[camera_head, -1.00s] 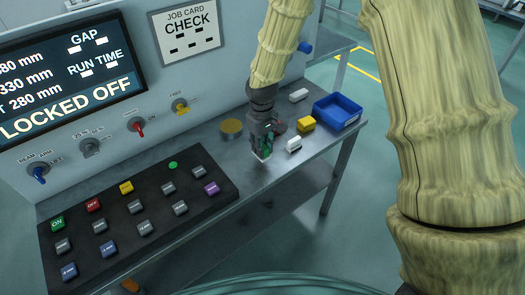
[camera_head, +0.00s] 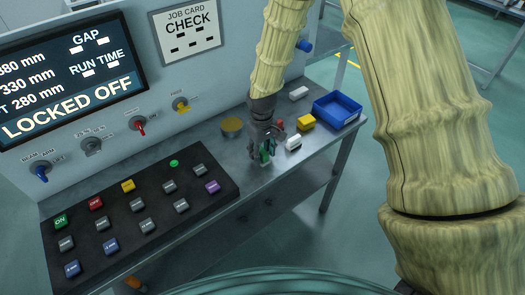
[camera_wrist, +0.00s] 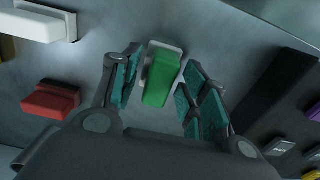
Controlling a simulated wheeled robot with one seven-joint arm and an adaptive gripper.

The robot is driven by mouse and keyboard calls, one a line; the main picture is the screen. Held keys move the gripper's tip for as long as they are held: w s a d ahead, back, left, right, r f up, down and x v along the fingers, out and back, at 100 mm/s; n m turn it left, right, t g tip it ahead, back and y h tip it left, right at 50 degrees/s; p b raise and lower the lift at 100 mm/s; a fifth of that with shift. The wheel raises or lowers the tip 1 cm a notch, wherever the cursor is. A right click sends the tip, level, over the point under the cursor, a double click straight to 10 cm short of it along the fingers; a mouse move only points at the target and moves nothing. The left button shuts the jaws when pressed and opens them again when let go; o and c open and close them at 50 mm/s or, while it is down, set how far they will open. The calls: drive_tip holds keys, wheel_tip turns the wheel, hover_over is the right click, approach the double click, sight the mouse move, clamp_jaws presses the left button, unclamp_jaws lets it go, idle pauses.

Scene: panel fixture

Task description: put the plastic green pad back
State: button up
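The green pad (camera_wrist: 160,80) is a green block on a pale base, in the upper middle of the wrist view. It stands on the grey metal table (camera_head: 232,160), and part of it shows between the fingers in the head view (camera_head: 264,156). My gripper (camera_wrist: 164,58) is open, with one teal-padded finger on each side of the pad. Narrow gaps show between the fingers and the pad in the wrist view. In the head view my gripper (camera_head: 266,153) is low over the table, right of the button panel.
A white block (camera_head: 293,143), a yellow block (camera_head: 306,123), a red block (camera_wrist: 50,98) and a blue bin (camera_head: 338,110) are close on the right. The black button panel (camera_head: 150,255) is on the left.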

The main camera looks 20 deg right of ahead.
sight(262, 151)
wheel_tip(262, 151, up, 12)
drive_tip(key=b, duration=0.2)
idle(0.7)
